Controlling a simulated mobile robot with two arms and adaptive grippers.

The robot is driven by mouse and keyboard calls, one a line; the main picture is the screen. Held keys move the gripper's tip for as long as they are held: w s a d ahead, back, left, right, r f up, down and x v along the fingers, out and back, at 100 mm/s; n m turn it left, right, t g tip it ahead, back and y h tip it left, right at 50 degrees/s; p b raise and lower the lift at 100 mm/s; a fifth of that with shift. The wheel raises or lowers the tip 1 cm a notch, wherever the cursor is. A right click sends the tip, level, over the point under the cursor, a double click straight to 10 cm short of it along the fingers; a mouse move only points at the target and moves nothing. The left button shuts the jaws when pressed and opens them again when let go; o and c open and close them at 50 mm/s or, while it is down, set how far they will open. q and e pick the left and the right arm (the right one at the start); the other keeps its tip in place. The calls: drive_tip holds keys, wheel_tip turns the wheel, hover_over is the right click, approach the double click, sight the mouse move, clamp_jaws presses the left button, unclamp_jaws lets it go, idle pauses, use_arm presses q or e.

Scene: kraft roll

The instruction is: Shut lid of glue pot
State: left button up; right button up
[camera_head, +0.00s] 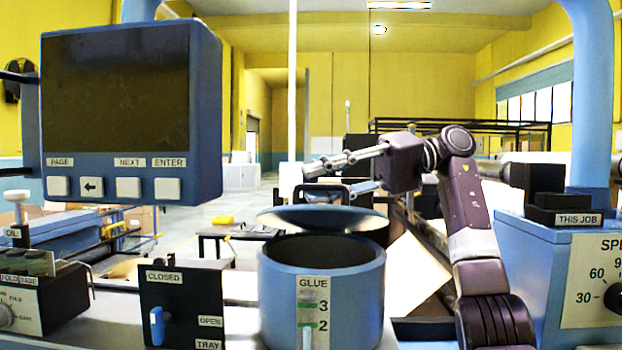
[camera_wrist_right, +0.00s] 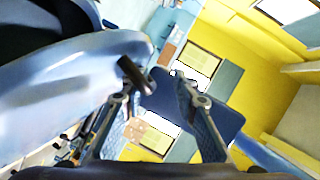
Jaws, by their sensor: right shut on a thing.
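The blue glue pot (camera_head: 322,300) stands at the bottom centre of the head view, with its dark inside showing. Its round lid (camera_head: 322,218) is raised at the back of the mouth, seen nearly edge-on, so the pot is open. In the wrist view a large blue curved surface, apparently the lid (camera_wrist_right: 70,85), fills the left, with a dark stub at its edge. My right gripper (camera_head: 308,172) reaches in from the right above the lid; in the wrist view its fingers (camera_wrist_right: 155,88) are at this stub. It is shut on it, though the contact is unclear. My left gripper is out of view.
A black switch panel (camera_head: 182,300) marked CLOSED and OPEN stands left of the pot. A blue-framed screen (camera_head: 120,110) hangs at upper left. A blue control box (camera_head: 535,270) stands at right. A pale sheet (camera_head: 412,275) lies behind my right arm.

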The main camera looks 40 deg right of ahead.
drive_tip(key=shift+s+p+v, duration=0.15)
drive_tip(key=shift+p+v, duration=1.05)
drive_tip(key=shift+v, duration=0.5)
drive_tip(key=shift+s+p+v, duration=0.15)
drive_tip(key=shift+p+v, duration=1)
drive_tip(key=shift+v, duration=0.55)
drive_tip(key=shift+s+d, duration=0.15)
drive_tip(key=shift+s, duration=0.15)
drive_tip(key=shift+p, duration=0.3)
drive_tip(key=shift+w+f, duration=0.1)
drive_tip(key=shift+c, duration=0.7)
